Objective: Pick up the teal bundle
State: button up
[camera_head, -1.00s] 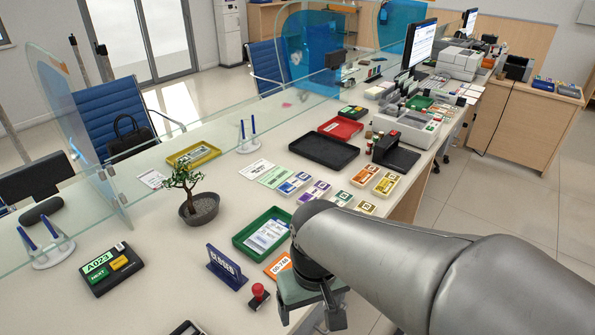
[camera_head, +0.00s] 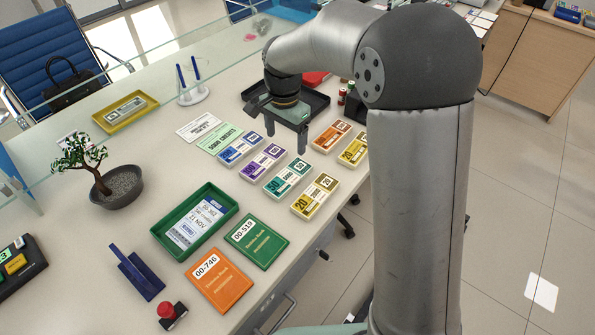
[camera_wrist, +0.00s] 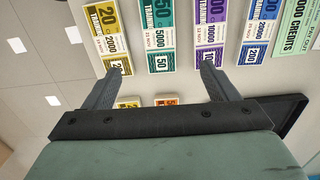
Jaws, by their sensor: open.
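The teal bundle (camera_head: 286,178) lies flat on the counter, between the purple bundle (camera_head: 263,162) and a yellow bundle (camera_head: 315,196). It also shows at the top of the wrist view (camera_wrist: 160,38), marked 50 and 5000. My gripper (camera_head: 287,130) is open and empty above the counter, beyond the bundle row near the black tray. In the wrist view my two fingers (camera_wrist: 158,85) are spread apart. The teal bundle lies ahead of the gap between them, apart from both fingers.
A blue bundle (camera_head: 241,148), an orange bundle (camera_head: 332,136) and another yellow bundle (camera_head: 355,150) lie close by. A black tray (camera_head: 316,104) sits behind my gripper. A green tray (camera_head: 161,232) and green and orange booklets (camera_head: 257,242) lie nearer. A glass screen runs along the left.

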send_over(289, 176)
jog(key=f, duration=0.8)
jog(key=shift+s+a+f, duration=0.1)
jog(key=shift+s+a, duration=0.05)
jog(key=shift+a, duration=0.1)
jog(key=shift+d+f+p, duration=0.2)
jog(key=shift+f+p, duration=0.55)
jog(key=shift+f, duration=2.2)
jog(key=c, duration=1.1)
